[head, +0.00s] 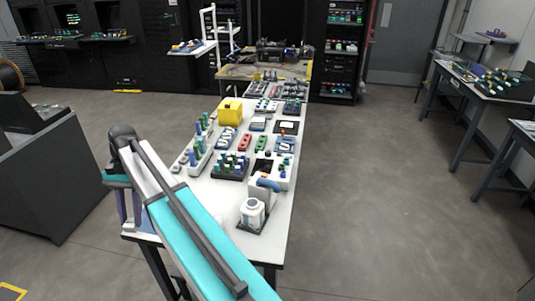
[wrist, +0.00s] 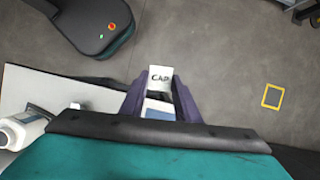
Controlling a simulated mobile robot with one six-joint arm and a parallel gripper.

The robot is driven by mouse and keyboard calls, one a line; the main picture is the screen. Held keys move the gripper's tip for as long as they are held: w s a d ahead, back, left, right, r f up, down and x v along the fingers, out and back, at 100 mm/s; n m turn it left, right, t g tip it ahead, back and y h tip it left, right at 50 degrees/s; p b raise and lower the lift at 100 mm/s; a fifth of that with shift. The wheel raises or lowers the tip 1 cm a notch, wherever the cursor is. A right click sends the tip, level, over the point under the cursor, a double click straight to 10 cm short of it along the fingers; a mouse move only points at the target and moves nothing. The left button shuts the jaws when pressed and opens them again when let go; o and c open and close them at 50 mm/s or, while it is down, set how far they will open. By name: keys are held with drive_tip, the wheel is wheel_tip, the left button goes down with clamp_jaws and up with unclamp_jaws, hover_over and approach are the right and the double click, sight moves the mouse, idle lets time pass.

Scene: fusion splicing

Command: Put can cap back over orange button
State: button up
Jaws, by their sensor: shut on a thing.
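My gripper (wrist: 160,88) has purple fingers shut on a white cap (wrist: 160,73) marked "CAP". A white and blue part (wrist: 158,110) shows between the fingers below the lettering. In the head view my gripper (head: 129,208) hangs at the left edge of the long table, and the cap cannot be made out there. An orange button (wrist: 112,27) sits uncovered on a dark rounded body with a teal edge at the upper left of the wrist view, apart from the cap. In the head view a small orange spot shows near a blue handle (head: 268,184); I cannot tell what it is.
A white bottle (head: 252,212) stands on a dark pad near the table's front. The white table (head: 262,245) holds racks of vials (head: 231,166), a yellow box (head: 230,111) and small trays farther back. A dark console (head: 45,170) is at left.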

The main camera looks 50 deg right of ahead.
drive_tip(key=d+r+m+t+y+p, duration=0.15)
drive_tip(key=d+m+p, duration=0.35)
drive_tip(key=d, duration=0.9)
wheel_tip(320, 180, up, 4)
drive_tip(key=m+t+h+p, duration=0.3)
drive_tip(key=m+t+p, duration=0.45)
drive_tip(key=m, duration=0.95)
hover_over(264, 174)
drive_tip(key=s+p, duration=0.1)
drive_tip(key=g, duration=0.2)
drive_tip(key=shift+s+d, duration=0.2)
drive_tip(key=shift+s, duration=0.05)
drive_tip(key=shift+f, duration=0.1)
drive_tip(key=shift+f+b, duration=1.7)
drive_tip(key=shift+f, duration=0.3)
drive_tip(key=shift+f, duration=1.3)
